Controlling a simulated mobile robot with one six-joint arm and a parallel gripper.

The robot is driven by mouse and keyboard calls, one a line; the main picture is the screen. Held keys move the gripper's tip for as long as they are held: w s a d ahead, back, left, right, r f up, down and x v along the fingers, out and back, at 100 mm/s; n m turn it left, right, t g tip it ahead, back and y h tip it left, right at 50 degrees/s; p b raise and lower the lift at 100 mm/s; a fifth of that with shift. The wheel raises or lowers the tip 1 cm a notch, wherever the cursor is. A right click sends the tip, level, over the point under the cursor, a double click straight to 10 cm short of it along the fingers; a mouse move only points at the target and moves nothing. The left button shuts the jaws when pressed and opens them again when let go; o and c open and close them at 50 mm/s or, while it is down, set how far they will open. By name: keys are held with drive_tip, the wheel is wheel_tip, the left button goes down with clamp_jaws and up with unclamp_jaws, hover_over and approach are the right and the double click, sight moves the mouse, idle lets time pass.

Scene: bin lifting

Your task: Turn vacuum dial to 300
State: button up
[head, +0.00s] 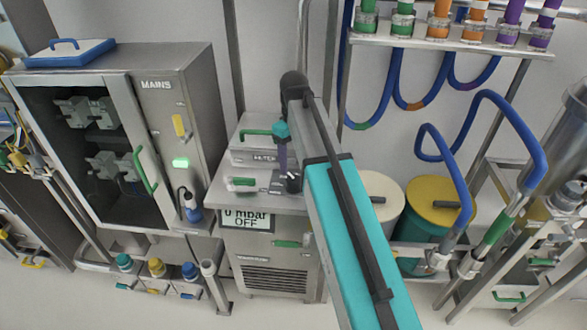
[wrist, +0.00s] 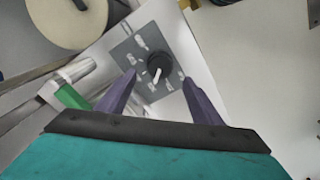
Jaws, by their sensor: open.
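The vacuum dial is a round black knob (wrist: 159,65) with a white pointer, on a dark grey plate (wrist: 130,48) with pale markings. In the wrist view it lies just beyond and between the purple fingertips of my gripper (wrist: 157,76), which are apart; I cannot tell whether they reach the knob's sides. In the head view the dial (head: 292,181) sits on the steel unit's top, partly behind my arm, and my gripper (head: 283,160) points down near it. A display (head: 247,219) on the unit's front reads 0 mbar OFF.
A cabinet marked MAINS (head: 185,130) stands left, with a green handle (head: 145,170). A green-handled valve (head: 243,184) lies beside the dial plate. A drum with a yellow lid (head: 440,200) and blue hoses (head: 500,105) are at right.

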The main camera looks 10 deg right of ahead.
drive_tip(key=shift+r+b, duration=0.4)
drive_tip(key=shift+r, duration=2.05)
drive_tip(key=shift+r, duration=0.1)
